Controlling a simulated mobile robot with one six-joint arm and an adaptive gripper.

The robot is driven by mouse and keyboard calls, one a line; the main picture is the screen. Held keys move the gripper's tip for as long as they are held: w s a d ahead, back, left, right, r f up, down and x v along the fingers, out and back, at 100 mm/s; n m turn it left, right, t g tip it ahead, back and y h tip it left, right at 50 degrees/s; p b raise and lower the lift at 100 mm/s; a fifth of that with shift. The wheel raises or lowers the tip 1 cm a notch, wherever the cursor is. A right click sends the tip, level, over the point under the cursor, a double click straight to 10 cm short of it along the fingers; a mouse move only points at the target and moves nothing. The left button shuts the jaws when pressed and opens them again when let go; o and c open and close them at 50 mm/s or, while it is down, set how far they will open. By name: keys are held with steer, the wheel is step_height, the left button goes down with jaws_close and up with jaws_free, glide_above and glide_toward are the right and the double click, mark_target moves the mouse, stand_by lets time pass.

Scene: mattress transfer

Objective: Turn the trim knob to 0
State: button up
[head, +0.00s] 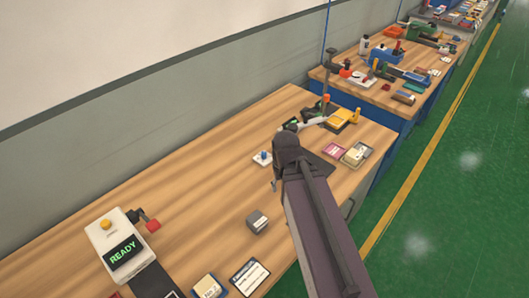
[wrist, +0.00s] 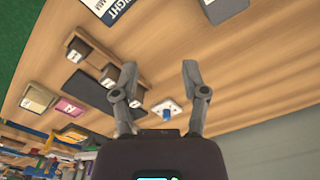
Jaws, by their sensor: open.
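A small blue knob on a white square base (head: 262,158), which looks like the trim knob, stands on the wooden bench just left of my arm's end in the head view. The knob also shows in the wrist view (wrist: 166,111), beyond and between the lower parts of my fingers. Its markings are too small to read. My gripper (wrist: 159,68) is open, with two grey fingers spread apart and nothing between them. It is above the bench and apart from the knob. In the head view, my arm mostly hides the fingers.
A white device reading READY (head: 123,252) and a lever with a red end (head: 152,225) stand at the left. A grey box (head: 257,222) and a label card (head: 250,277) lie nearer. A dark mat (wrist: 88,92) and a wooden rack (wrist: 108,52) lie beside the gripper.

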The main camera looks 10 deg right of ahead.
steer(key=shift+o, duration=0.2)
steer(key=shift+o, duration=0.8)
steer(key=m, duration=1.1)
glide_above(264, 152)
steer(key=shift+s+r, duration=0.1)
steer(key=shift+f, duration=0.2)
step_height(264, 152, down, 13)
steer(key=b, duration=1.3)
steer(key=shift+f+b, duration=0.2)
steer(key=shift+b, duration=0.1)
